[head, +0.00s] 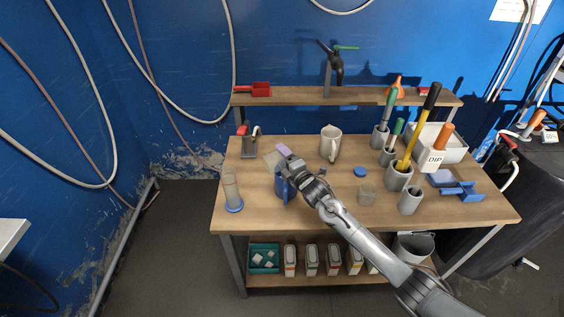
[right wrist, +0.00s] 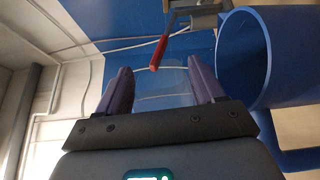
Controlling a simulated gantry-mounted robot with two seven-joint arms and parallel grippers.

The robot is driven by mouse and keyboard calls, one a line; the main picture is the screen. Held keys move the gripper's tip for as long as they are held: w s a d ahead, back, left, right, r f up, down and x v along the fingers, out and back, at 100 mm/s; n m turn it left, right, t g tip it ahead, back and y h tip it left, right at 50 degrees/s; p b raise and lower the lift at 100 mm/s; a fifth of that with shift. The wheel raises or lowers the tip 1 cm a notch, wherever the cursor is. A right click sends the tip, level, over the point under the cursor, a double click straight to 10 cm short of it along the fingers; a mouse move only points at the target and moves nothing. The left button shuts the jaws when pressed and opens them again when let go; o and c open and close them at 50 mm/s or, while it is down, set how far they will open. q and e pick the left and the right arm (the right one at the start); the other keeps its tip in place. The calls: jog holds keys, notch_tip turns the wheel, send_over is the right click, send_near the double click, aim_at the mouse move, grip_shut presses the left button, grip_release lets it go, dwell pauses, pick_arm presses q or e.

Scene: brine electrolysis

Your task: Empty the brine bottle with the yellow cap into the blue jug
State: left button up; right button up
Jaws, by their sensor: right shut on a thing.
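My right gripper (head: 284,153) reaches over the table and is shut on a clear, see-through bottle (head: 271,158). In the right wrist view the bottle (right wrist: 165,90) shows between the purple fingers (right wrist: 163,85). It looks tilted in the head view; its mouth is hard to make out and no yellow cap can be made out on it. The blue jug (head: 281,188) stands on the table just below the gripper in the head view, partly behind my arm. In the right wrist view the jug's open mouth (right wrist: 243,60) is close at the right of the fingers. My left gripper is not in view.
On the wooden table (head: 310,220) are a clear cylinder with a blue base (head: 231,190), a cream jug (head: 330,142), a round blue lid (head: 360,172), a small clear beaker (head: 367,194) and grey holders with tools (head: 398,177). A red-handled clamp (head: 247,142) stands at the back left.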

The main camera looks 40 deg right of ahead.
jog(key=n+b, duration=0.1)
jog(key=n, duration=0.1)
jog(key=n+b, duration=0.1)
jog(key=n, duration=0.1)
jog(key=shift+w+a+f, duration=0.1)
jog(key=shift+w+f, duration=0.05)
jog(key=shift+f, duration=0.25)
jog(key=n, duration=0.1)
jog(key=r+n+b, duration=0.1)
jog(key=n, duration=0.1)
jog(key=shift+a+n, duration=0.15)
jog(key=shift+n, duration=0.15)
jog(key=shift+r+n, duration=0.65)
jog(key=shift+n, duration=0.25)
jog(key=shift+r+n+p, duration=0.25)
jog(key=shift+n+p, duration=0.25)
jog(key=shift+n, duration=0.3)
jog(key=n, duration=0.3)
jog(key=shift+r, duration=0.25)
jog(key=n, duration=0.3)
jog(key=shift+r, duration=0.2)
